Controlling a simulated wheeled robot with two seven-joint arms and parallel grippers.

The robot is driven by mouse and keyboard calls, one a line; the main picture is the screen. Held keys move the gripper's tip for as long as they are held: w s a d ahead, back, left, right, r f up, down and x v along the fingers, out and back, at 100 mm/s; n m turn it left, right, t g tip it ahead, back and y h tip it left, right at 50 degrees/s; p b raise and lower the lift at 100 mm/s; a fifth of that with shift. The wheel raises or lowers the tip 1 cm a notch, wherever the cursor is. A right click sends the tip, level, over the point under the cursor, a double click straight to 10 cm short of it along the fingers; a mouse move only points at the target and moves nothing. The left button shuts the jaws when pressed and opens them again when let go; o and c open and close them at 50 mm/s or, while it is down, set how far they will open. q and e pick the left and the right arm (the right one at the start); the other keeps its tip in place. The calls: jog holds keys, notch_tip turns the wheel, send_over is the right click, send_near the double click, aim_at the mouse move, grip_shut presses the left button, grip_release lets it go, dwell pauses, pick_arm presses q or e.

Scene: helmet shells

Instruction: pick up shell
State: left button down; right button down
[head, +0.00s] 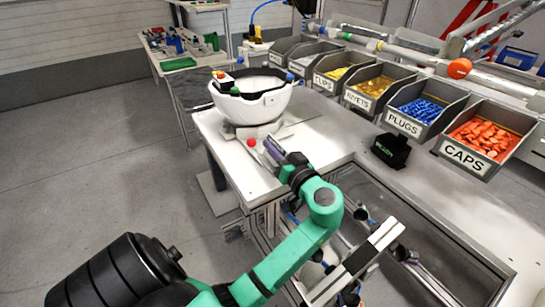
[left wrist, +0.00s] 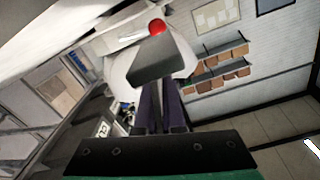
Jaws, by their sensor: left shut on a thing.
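The white helmet shell (head: 250,103) sits open side up, like a bowl, on a grey stand (head: 262,131) at the left end of the bench. My left gripper (head: 268,148) is low in front of the shell, beside the stand and a red ball (head: 251,142). In the left wrist view, its two dark fingers (left wrist: 160,100) are close together, shut on a grey block (left wrist: 163,62). I cannot tell whether the block belongs to the shell or its stand. The red ball (left wrist: 157,26) and white shell (left wrist: 122,66) show beyond it. My right gripper is out of view.
Labelled bins run along the bench's back, including blue plugs (head: 421,108) and orange caps (head: 485,137). A black box (head: 391,150) stands before them. A side table (head: 180,62) with small parts is at back left. The floor (head: 90,150) at left is clear.

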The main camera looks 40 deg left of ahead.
aim_at(273, 161)
pick_arm(q)
notch_tip(273, 161, down, 4)
jog(key=shift+s+d+f, duration=0.1)
jog(key=shift+s+f, duration=0.05)
jog(key=c, duration=1.1)
grip_release()
jog(key=shift+o, duration=0.4)
jog(key=shift+w+f, duration=0.15)
jog(key=shift+w, duration=0.05)
